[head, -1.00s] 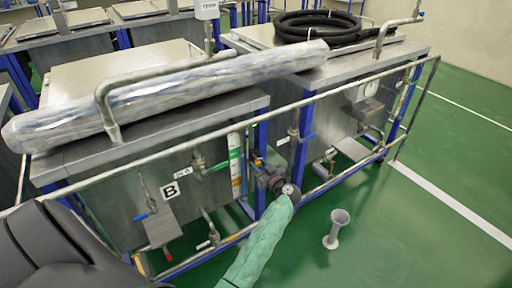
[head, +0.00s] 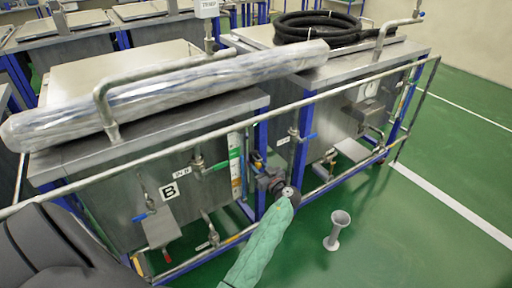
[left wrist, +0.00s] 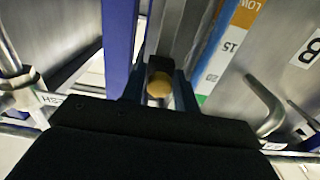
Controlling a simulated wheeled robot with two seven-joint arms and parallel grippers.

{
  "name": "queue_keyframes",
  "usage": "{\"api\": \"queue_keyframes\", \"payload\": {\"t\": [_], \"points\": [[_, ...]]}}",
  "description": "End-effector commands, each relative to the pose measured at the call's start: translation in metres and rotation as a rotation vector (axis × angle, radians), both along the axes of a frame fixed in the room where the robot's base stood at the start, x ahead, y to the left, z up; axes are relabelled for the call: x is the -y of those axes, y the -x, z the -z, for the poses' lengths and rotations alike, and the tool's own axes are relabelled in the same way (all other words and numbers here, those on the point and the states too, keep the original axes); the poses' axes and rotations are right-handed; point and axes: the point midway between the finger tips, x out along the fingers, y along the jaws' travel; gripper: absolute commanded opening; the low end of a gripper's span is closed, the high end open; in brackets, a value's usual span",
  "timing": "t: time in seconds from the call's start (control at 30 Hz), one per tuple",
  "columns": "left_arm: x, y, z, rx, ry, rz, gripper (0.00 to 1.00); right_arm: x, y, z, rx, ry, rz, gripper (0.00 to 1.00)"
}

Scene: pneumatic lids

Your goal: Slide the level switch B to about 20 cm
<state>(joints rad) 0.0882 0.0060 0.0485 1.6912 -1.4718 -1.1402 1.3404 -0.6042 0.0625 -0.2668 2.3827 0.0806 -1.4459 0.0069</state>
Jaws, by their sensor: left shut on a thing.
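The tank marked B (head: 169,190) stands in the left half of the head view. Its level scale (head: 236,172), a green, white and orange strip, runs up the right end of its front. In the left wrist view the scale (left wrist: 228,50) shows "LOW" on orange and "15" on white. My left gripper (head: 262,178) reaches to the post just right of the scale. In the left wrist view its fingers (left wrist: 159,92) are shut on a round tan knob, which looks like level switch B (left wrist: 159,83). The exact reading at the switch cannot be told. My right gripper is out of view.
A pipe rail (head: 330,92) crosses in front of the tanks. Valves with green (head: 215,167) and blue handles stick out near the scale. A second tank (head: 345,110) stands to the right. A grey funnel-like stand (head: 336,230) is on the open green floor.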

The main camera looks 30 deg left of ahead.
Motion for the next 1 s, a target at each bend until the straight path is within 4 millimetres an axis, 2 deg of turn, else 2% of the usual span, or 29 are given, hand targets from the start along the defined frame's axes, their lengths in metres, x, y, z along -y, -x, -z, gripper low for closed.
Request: {"api": "queue_keyframes", "payload": {"t": [0.1, 0.13, 0.2, 0.57, 1.0], "points": [[0.0, 0.001, 0.001, -0.002, 0.001, -0.001, 0.03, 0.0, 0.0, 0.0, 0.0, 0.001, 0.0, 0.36], [0.0, 0.001, 0.001, -0.002, 0.001, -0.001, 0.34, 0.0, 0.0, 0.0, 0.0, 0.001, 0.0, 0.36], [0.0, 0.001, 0.001, -0.002, 0.001, 0.0, 0.47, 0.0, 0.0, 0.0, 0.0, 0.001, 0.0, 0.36], [0.002, 0.001, 0.001, 0.0, 0.001, 0.0, 0.47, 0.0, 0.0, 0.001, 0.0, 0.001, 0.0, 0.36], [0.026, 0.011, 0.001, 0.0, 0.001, 0.0, 0.47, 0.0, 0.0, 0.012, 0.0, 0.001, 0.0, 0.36]]}}
